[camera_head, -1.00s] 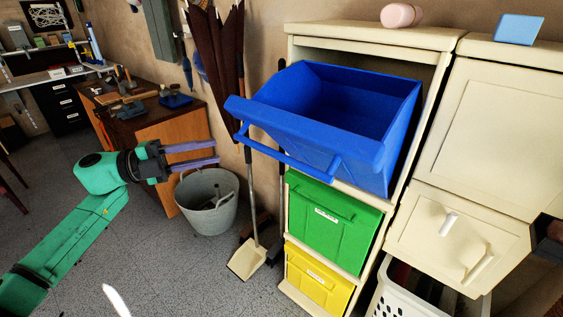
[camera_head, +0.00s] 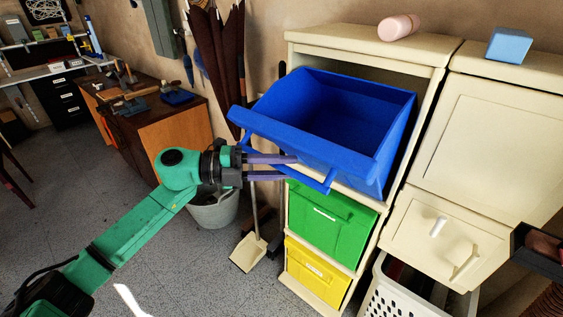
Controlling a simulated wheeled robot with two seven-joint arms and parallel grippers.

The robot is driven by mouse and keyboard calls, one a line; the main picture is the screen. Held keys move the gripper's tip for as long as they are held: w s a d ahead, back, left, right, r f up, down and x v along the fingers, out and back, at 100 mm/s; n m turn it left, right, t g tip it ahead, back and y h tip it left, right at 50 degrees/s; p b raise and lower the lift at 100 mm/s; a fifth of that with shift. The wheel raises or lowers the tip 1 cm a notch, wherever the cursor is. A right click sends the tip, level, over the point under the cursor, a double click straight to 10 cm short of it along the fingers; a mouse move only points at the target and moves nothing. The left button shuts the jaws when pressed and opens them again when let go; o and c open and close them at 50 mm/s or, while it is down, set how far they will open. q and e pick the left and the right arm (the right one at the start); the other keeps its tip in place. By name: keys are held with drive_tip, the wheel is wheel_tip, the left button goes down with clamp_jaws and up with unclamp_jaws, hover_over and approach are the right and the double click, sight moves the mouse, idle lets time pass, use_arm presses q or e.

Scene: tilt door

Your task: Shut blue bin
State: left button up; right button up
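The blue bin (camera_head: 300,135) is tilted out of the top opening of the cream cabinet, with its open top showing and its inside empty where visible. Its blue bar handle (camera_head: 325,182) runs along the lower front. My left gripper (camera_head: 291,167) is at the bin's front, with its two purple fingers pointing right, overlapping the handle and lower front in the picture. A gap shows between the fingers and they hold nothing that I can make out. Whether they touch the bin or handle I cannot tell. My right gripper is not in view.
Below, the green bin (camera_head: 335,228) and yellow bin (camera_head: 315,275) are shut. A pink cylinder (camera_head: 399,27) and a light-blue block (camera_head: 509,44) lie on top. A grey bucket (camera_head: 215,212) and dustpan (camera_head: 248,252) stand left. A white basket (camera_head: 385,295) is lower right.

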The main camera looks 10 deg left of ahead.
use_arm(q)
clamp_jaws()
idle(1.4)
